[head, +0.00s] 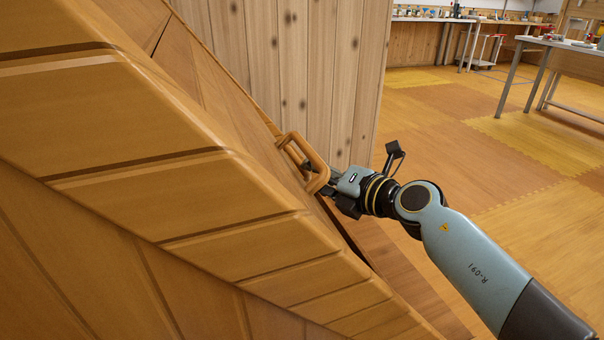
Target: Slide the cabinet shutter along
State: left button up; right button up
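The wooden cabinet (190,190) fills the left and lower part of the head view and looks tilted there. Its shutter (215,95) is on the side facing right, with a wooden loop handle (300,158) standing out from it. My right gripper (322,182) is at the handle, its fingers partly hidden by the handle bar. I cannot tell whether the fingers are closed on the bar or only around it. A dark gap (345,235) shows below the handle along the cabinet's side. My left gripper is out of view.
A knotty wood panel (300,70) stands right behind the cabinet and handle. Workbenches with tools, including a grey-legged table (560,48), stand at the back right. The orange and yellow mat floor (470,150) is clear between them and my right arm.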

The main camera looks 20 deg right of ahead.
aim_at(302, 170)
jog(key=b+x, duration=0.1)
jog(key=x, duration=0.3)
jog(key=shift+w+f, duration=0.1)
jog(key=shift+f, duration=0.05)
jog(key=shift+w+a, duration=0.2)
jog(key=shift+w, duration=0.15)
jog(key=c, duration=0.7)
grip_shut()
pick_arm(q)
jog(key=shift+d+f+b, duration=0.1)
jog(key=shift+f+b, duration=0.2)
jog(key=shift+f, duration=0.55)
pick_arm(e)
jog(key=shift+f, duration=0.1)
